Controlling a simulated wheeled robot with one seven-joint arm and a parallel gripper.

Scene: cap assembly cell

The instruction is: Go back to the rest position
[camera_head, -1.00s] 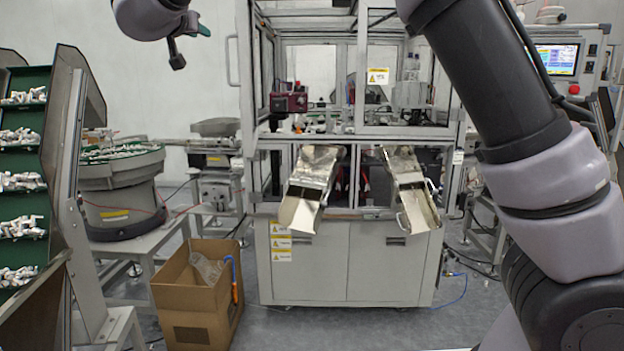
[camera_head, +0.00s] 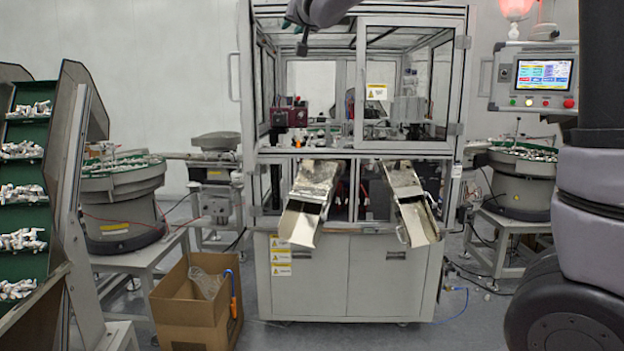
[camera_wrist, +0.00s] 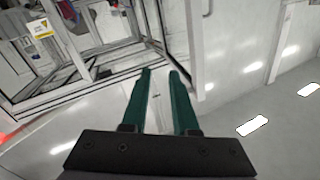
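My gripper shows in the wrist view (camera_wrist: 160,72) with its two green fingers apart and nothing between them. In the head view only a small part of its end (camera_head: 290,20) shows at the top edge, in front of the upper frame of the assembly machine (camera_head: 350,265). The wrist view shows the machine's frame at upper left and a pale wall beyond the fingers.
An open cardboard box (camera_head: 190,315) stands on the floor at front left. A green shelf rack (camera_head: 25,190) with white parts is at far left. Bowl feeders (camera_head: 120,205) stand on both sides. Two metal chutes (camera_head: 310,195) jut from the machine. A control screen (camera_head: 543,75) is at upper right.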

